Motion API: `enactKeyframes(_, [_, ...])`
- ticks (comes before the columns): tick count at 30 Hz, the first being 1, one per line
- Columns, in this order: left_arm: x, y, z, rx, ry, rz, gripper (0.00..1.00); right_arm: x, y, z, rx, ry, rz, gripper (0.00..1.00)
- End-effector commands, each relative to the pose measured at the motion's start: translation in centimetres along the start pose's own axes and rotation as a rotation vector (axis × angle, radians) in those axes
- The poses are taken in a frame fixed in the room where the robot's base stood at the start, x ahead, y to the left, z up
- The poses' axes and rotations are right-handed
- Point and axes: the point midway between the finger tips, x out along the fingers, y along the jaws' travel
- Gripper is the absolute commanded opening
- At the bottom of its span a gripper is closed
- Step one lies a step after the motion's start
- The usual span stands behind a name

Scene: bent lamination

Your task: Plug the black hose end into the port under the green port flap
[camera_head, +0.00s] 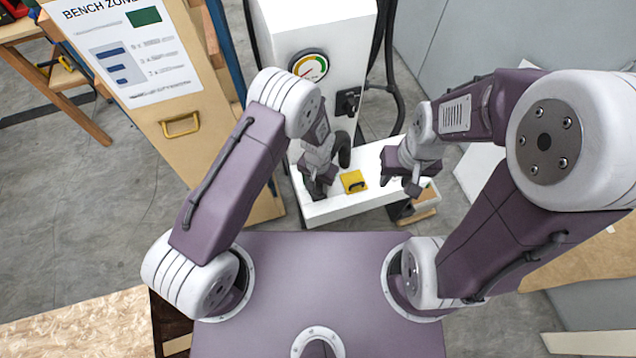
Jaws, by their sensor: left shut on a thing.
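My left gripper (319,188) is shut at the left part of the white ledge and points down. A black curved piece, which looks like part of the black hose (344,149), shows right beside it. The hose end at the fingers is mostly hidden by the gripper. My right gripper (400,183) is over the right part of the ledge, its fingers apart and empty. A yellow port flap (353,181) lies on the ledge between the two grippers. I cannot make out the green port flap or its port; my grippers and arms cover parts of the ledge.
The white ledge (335,208) juts from a white cabinet (318,30) with a round gauge (309,65) and a black knob (348,101). Black cables (391,90) hang on its right. A wooden panel with a sign (130,45) stands left. Grey floor lies open at left.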

Motion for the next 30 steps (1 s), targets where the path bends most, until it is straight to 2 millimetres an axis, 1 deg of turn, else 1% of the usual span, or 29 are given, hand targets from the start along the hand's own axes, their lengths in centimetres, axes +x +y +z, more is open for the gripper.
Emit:
enactKeyframes(1, [0.5, 0.0, 0.0, 0.0, 0.0, 0.0, 0.06, 0.4, 0.0, 0.1, 0.0, 0.0, 0.0, 0.36])
enactKeyframes(3, [0.6, 0.0, 0.0, 0.0, 0.001, 0.0, 0.06, 0.6, 0.0, 0.1, 0.0, 0.0, 0.0, 0.36])
enactKeyframes(14, [0.6, 0.0, 0.0, 0.0, 0.001, 0.0, 0.06, 0.6, 0.0, 0.1, 0.0, 0.0, 0.0, 0.36])
enactKeyframes(27, [2.6, 0.0, 0.0, 0.0, 0.0, 0.0, 0.06, 2.3, 0.1, 0.2, 0.0, 0.0, 0.0, 0.36])
enactKeyframes(28, [2.5, 0.0, 0.0, 0.0, 0.001, 0.0, 0.44, 2.1, 0.0, 0.2, 0.0, 0.0, 0.0, 0.36])
enactKeyframes(29, [2.4, 0.0, 0.0, 0.0, 0.001, 0.0, 0.52, 2.0, 0.0, 0.2, 0.0, 0.0, 0.0, 0.36])
enactKeyframes(30, [2.4, 0.0, 0.0, 0.0, 0.0, 0.0, 0.63, 2.0, 0.0, 0.2, 0.0, 0.0, 0.0, 0.36])
